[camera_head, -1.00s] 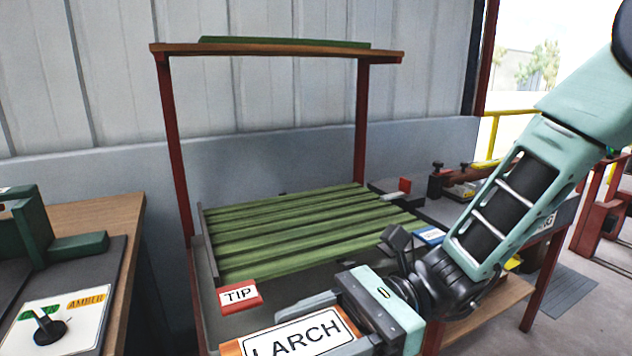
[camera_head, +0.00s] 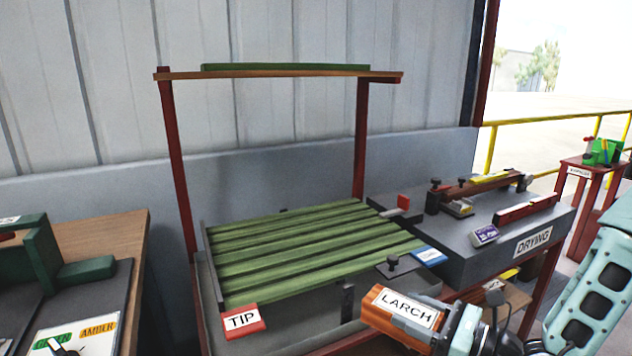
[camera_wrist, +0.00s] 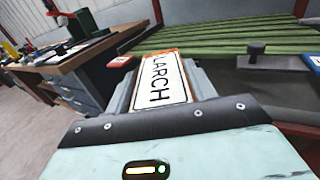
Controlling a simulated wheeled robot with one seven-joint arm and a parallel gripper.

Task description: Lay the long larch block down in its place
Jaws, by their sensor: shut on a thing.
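The larch block (camera_head: 396,318) is orange-brown with a white LARCH label. It is at the lower right of the head view, in front of the rack of green slats. My gripper (camera_head: 446,325) is shut on its right end, and the block appears held clear of the rack. In the wrist view the LARCH label on the block (camera_wrist: 163,82) faces the camera between my gripper's fingers (camera_wrist: 160,92). The block's far end is hard to make out there. I cannot tell which spot is the block's place.
The rack of green slats (camera_head: 300,250) has a red TIP sign (camera_head: 242,319) at its front left and a blue sign (camera_head: 428,255) at its right. A shelf (camera_head: 290,75) stands above. The DRYING bench (camera_head: 480,215) holds several items. A wooden bench (camera_head: 95,225) stands left.

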